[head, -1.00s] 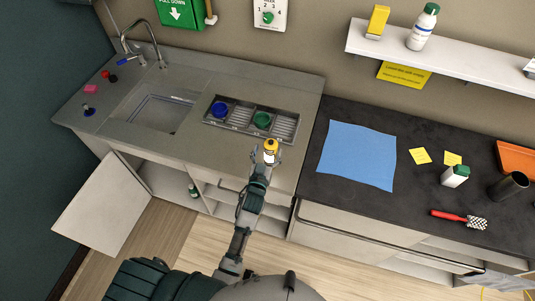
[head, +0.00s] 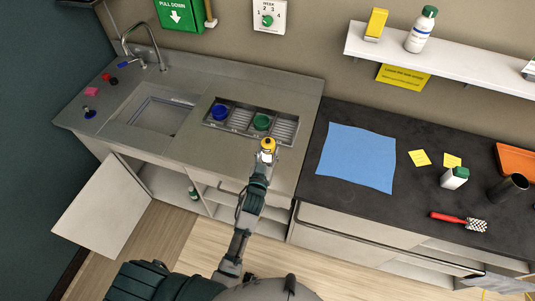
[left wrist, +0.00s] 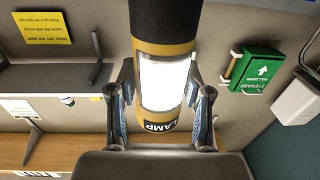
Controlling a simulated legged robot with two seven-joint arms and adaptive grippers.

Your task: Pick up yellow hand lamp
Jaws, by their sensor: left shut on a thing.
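The yellow hand lamp (head: 268,144) shows in the head view at the tip of my left arm, over the front part of the sink counter. In the left wrist view the lamp (left wrist: 166,60) is a yellow cylinder with a black end, a bright white panel and the word LAMP. My left gripper (left wrist: 164,95) has its two fingers on either side of the lamp's body, shut on it. In the head view my left gripper (head: 264,158) is just below the lamp, and its fingers are too small to make out. My right gripper is not in view.
A tray (head: 250,120) with a blue cup (head: 220,110) and a green cup (head: 261,122) lies behind the lamp. A sink (head: 160,112) is to the left. A blue mat (head: 357,158) lies on the dark counter to the right. A cabinet door (head: 102,208) stands open below.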

